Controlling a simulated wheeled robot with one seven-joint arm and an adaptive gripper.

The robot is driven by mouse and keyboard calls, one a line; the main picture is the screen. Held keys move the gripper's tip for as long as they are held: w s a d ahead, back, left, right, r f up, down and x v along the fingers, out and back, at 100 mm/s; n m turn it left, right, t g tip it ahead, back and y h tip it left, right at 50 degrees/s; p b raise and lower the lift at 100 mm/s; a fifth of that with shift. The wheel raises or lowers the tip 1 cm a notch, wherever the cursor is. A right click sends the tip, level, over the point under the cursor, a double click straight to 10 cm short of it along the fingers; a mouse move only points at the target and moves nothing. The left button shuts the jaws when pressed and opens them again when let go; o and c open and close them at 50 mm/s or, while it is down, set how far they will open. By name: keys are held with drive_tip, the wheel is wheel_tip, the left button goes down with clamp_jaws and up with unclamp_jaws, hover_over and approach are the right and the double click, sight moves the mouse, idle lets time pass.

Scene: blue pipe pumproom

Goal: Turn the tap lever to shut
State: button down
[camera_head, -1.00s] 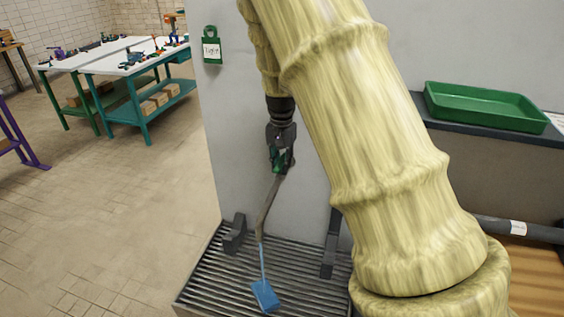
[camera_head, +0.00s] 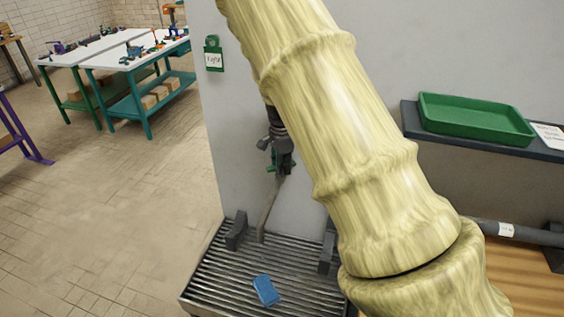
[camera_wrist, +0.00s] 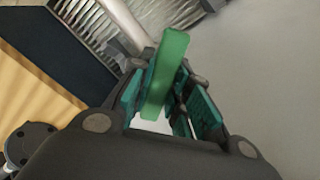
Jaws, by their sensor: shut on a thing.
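The tap lever (camera_wrist: 166,72) is a bright green bar in the wrist view, lying between the teal pads of my gripper (camera_wrist: 168,92). My gripper is shut on it. In the head view my gripper (camera_head: 279,158) is at the tap on the grey wall, partly behind my arm, and the lever is hard to make out there. The tap's grey spout (camera_head: 268,212) hangs down below my gripper over the grating. No water stream shows under the spout now.
A slatted drain grating (camera_head: 215,283) with a blue block (camera_head: 265,290) on it lies below the spout. A green tray (camera_head: 475,118) sits on a dark shelf at right. A green tag (camera_head: 213,54) hangs on the wall. Floor at left is open, with workbenches (camera_head: 140,85) behind.

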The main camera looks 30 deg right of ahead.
drive_tip(key=m+p, duration=0.2)
drive_tip(key=m, duration=0.2)
drive_tip(key=shift+w+r, duration=0.1)
drive_tip(key=shift+r, duration=0.1)
drive_tip(key=shift+m+p, duration=0.8)
drive_tip(key=shift+m, duration=0.9)
drive_tip(key=c, duration=1.3)
unclamp_jaws()
drive_tip(key=shift+f, duration=0.15)
wheel_tip(320, 180, up, 12)
